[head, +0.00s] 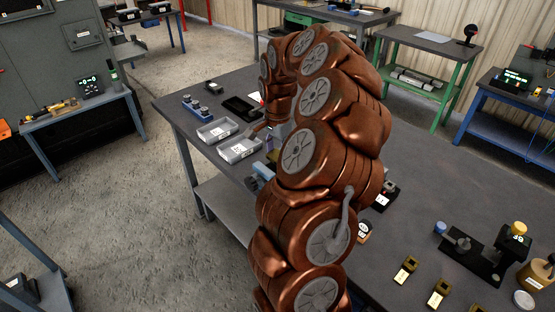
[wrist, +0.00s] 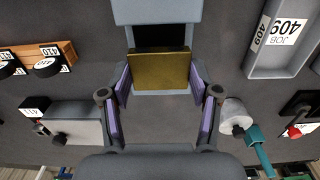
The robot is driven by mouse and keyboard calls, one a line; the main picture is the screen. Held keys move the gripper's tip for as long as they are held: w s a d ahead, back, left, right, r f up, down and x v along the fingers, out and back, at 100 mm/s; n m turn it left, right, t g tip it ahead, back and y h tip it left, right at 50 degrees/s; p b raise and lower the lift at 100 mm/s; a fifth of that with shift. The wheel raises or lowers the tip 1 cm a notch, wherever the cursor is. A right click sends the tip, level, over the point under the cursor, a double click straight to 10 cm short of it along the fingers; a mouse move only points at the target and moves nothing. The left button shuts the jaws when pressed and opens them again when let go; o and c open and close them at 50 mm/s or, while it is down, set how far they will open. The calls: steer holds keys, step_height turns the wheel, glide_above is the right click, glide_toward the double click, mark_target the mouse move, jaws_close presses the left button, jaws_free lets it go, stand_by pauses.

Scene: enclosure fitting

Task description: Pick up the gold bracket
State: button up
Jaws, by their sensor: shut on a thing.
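In the wrist view the gold bracket (wrist: 160,70) shows as a flat gold block with its broad face toward the camera. My gripper (wrist: 160,88) is shut on it, with a purple-padded finger at each side. The bracket lies over the lower edge of a grey piece with a dark opening (wrist: 160,36); I cannot tell whether it touches that piece. In the head view my arm hides the bracket and most of the gripper.
A grey bin labelled 409 (wrist: 274,57) is at the upper right in the wrist view. A wooden holder with black round parts (wrist: 32,58) is at the left. In the head view, gold labelled pieces (head: 405,270) and a black fixture (head: 478,256) stand at the right.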

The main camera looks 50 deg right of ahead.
steer(key=shift+r, duration=0.4)
steer(key=s+a+r+b, duration=0.1)
steer(key=a+b, duration=0.3)
steer(key=a, duration=1.2)
steer(key=shift+s+r+b, duration=0.3)
steer(key=shift+s+b, duration=0.1)
steer(key=shift+s, duration=0.2)
